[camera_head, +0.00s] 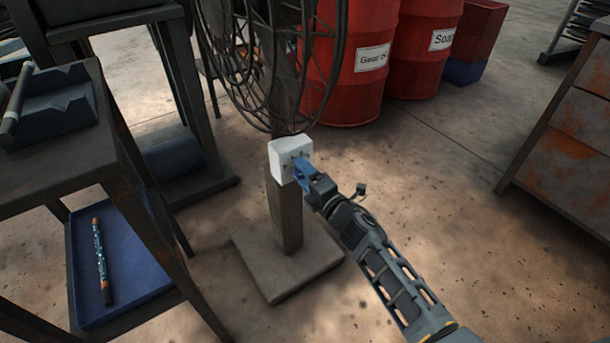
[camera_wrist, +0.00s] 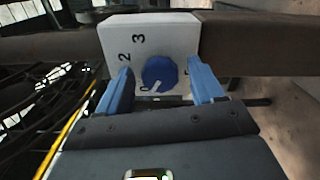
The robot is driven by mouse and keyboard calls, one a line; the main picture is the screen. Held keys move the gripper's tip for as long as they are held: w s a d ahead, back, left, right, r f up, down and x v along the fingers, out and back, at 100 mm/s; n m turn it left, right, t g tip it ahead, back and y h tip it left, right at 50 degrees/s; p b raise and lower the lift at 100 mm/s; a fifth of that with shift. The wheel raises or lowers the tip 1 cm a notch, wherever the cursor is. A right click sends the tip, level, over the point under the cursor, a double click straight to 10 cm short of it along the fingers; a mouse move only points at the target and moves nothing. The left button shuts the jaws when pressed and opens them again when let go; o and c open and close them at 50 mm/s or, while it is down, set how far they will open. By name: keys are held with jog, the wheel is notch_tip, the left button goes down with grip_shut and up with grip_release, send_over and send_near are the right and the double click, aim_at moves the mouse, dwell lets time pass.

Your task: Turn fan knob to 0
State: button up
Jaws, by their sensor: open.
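The blue fan knob (camera_wrist: 160,73) sits on a white control box (camera_wrist: 165,36) printed with 2 and 3. A pale pointer mark on the knob's lower left edge points towards a small, partly hidden marking. Another marking right of the knob is mostly covered by a finger. In the head view the white box (camera_head: 281,150) is fixed to the fan's post (camera_head: 286,215). My gripper (camera_wrist: 161,80) is open, with one blue finger on each side of the knob and visible gaps. In the head view my gripper (camera_head: 302,170) is at the box's front and hides the knob.
The fan's wire cage (camera_head: 262,60) is above the box, and its square base (camera_head: 285,262) stands on the floor. Red drums (camera_head: 345,85) stand behind. A dark workbench (camera_head: 50,150) with a blue tray (camera_head: 125,290) is left. A rusty cabinet (camera_head: 570,145) is right. Floor around my arm is clear.

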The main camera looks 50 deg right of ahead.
jog(key=v, duration=0.7)
jog(key=shift+s, duration=0.3)
jog(key=shift+a, duration=0.15)
jog(key=s+a+r+m+y, duration=0.3)
jog(key=s+a+m, duration=0.4)
jog(key=s+a, duration=0.75)
jog(key=s+a+r+m+g+y, duration=0.1)
jog(key=s+a+r+m, duration=0.3)
jog(key=s, duration=0.3)
jog(key=s+a+r+m+g+y, duration=0.1)
jog(key=s+a+r+m, duration=0.1)
jog(key=s+r+m, duration=0.35)
jog(key=s+r+p, duration=0.3)
jog(key=r+p, duration=2)
jog(key=r, duration=0.3)
jog(key=shift+g, duration=0.3)
